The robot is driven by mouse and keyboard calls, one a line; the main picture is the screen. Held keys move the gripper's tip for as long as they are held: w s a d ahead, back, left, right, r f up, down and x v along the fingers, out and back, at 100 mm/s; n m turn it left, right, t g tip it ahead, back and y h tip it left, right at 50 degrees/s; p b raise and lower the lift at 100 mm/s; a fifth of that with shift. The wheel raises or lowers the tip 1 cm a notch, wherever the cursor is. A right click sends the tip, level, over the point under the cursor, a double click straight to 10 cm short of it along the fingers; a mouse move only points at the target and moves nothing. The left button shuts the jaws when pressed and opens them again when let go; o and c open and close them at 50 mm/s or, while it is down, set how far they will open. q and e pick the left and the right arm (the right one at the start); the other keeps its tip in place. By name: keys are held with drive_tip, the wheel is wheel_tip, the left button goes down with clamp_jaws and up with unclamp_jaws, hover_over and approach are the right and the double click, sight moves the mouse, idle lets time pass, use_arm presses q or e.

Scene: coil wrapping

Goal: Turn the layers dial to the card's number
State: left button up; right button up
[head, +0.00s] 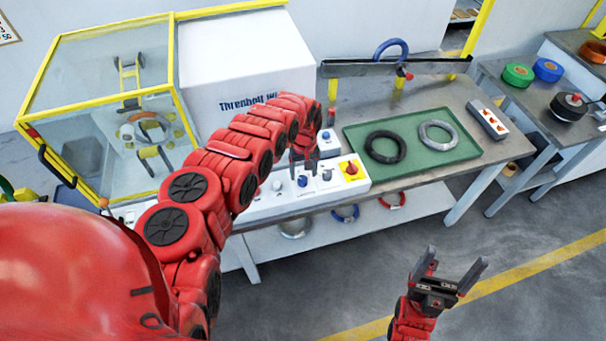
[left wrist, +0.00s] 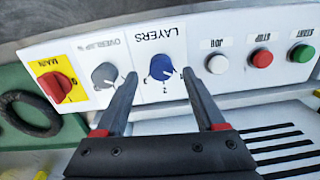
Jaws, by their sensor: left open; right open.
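The layers dial (left wrist: 162,66) is a blue knob on the white control panel (left wrist: 140,40), under an upside-down LAYERS label in the left wrist view. A 2 shows by its lower edge; its exact setting is too small to tell. My left gripper (left wrist: 160,76) is open, its fingertips on either side of the dial's near side, with a gap to the knob. In the head view the left gripper (head: 303,161) is above the blue dial (head: 303,181). My right gripper (head: 456,257) is open and empty over the floor. I cannot make out the card's number.
A grey OVERLAP knob (left wrist: 105,75) and red MAIN switch (left wrist: 55,87) flank the dial on one side, JOG, STOP and START buttons on the other. A green tray (head: 410,173) with two coils lies right of the panel. A glazed cage (head: 100,70) stands left.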

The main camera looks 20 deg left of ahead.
sight(303, 181)
use_arm(q)
drive_tip(key=shift+a+f, duration=0.1)
drive_tip(key=shift+f, duration=1.1)
drive_tip(key=shift+c, duration=0.3)
clamp_jaws()
